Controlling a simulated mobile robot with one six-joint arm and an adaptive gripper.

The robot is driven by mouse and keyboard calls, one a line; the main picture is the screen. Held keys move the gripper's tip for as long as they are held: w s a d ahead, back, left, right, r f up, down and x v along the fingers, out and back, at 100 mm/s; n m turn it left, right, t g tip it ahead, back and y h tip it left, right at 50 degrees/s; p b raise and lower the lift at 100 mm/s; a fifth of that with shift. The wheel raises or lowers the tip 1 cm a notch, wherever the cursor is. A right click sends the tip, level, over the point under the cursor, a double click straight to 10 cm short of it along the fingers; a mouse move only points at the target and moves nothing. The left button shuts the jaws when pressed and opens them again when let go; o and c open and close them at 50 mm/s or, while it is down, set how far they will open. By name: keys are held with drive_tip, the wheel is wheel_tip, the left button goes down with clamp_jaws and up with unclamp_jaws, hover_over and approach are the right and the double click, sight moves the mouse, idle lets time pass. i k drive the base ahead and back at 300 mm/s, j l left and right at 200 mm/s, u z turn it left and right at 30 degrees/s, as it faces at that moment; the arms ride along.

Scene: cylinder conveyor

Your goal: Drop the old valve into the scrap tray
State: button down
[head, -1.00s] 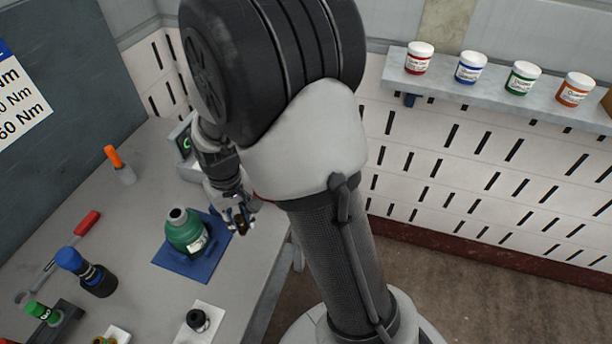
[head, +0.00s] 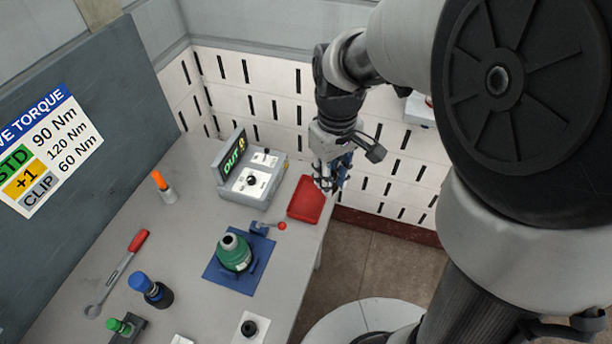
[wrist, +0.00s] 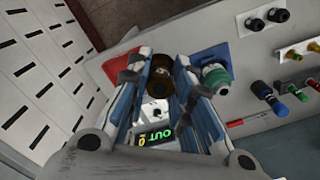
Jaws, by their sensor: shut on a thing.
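My gripper (head: 330,184) is in the air at the right end of the bench, beside and partly over the right edge of the red scrap tray (head: 306,200). In the wrist view, the old valve (wrist: 159,84), a dark brown-brass piece, is held between the two blue-and-grey fingers of my gripper (wrist: 160,64). The head view hides most of the valve behind the fingers. The part of the tray in view looks empty. Part of its red surface also shows behind the left finger in the wrist view (wrist: 130,54).
A tester box (head: 253,180) stands behind. A wrench (head: 118,272), blue-capped bottle (head: 150,290) and orange-tipped tube (head: 163,187) are further left.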

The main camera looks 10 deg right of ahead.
sight(315, 200)
drive_tip(key=i, duration=0.4)
drive_tip(key=i+l+u, duration=0.15)
drive_tip(key=l+u, duration=0.65)
drive_tip(key=l, duration=0.15)
drive_tip(key=i, duration=0.05)
